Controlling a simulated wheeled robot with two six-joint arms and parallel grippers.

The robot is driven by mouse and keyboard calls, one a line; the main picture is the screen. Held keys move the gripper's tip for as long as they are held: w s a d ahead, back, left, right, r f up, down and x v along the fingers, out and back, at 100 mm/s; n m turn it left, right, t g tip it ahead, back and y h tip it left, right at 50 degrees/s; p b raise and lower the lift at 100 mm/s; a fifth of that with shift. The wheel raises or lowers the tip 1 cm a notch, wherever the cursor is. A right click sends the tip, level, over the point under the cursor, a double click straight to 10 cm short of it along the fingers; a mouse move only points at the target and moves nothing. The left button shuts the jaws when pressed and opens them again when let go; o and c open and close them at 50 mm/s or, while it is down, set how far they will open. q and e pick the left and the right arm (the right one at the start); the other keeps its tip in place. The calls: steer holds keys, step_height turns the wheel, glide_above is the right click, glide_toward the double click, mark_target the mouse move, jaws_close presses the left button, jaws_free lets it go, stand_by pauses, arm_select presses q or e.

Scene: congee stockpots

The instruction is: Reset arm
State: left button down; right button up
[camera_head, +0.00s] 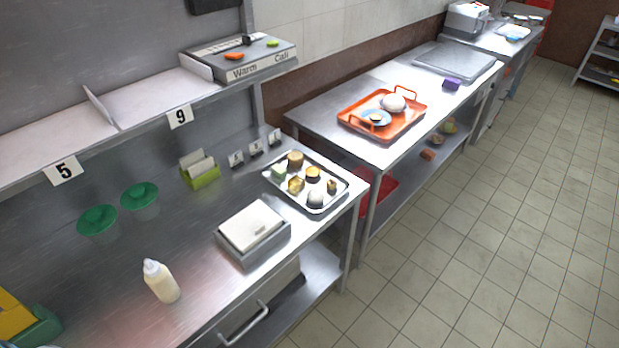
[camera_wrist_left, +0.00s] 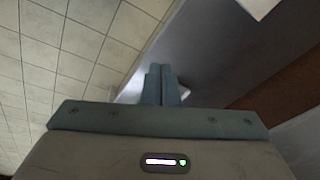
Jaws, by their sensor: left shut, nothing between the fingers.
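My left gripper (camera_wrist_left: 161,72) shows in the left wrist view with its two blue-grey fingers together. It is shut and empty, over a grey surface whose identity I cannot tell. Neither of my grippers shows in the head view, and my right gripper is in no view.
A steel counter holds a cream bottle (camera_head: 160,281), a grey box (camera_head: 254,249), a food tray (camera_head: 345,189) and green bowls (camera_head: 98,221). An orange tray (camera_head: 405,133) stands on the second table (camera_head: 310,115). The tiled floor (camera_head: 480,240) at right is clear.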

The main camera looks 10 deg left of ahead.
arm_select(q)
steer(key=s+f+b, duration=0.3)
steer(key=s+f, duration=0.6)
steer(key=f, duration=0.3)
steer(key=s+a+f+g+b, duration=0.1)
steer(key=s+f+b, duration=0.1)
steer(key=s+f, duration=0.6)
step_height(320, 180, down, 4)
steer(key=shift+s+r+b, duration=0.1)
steer(key=shift+s+b, duration=0.3)
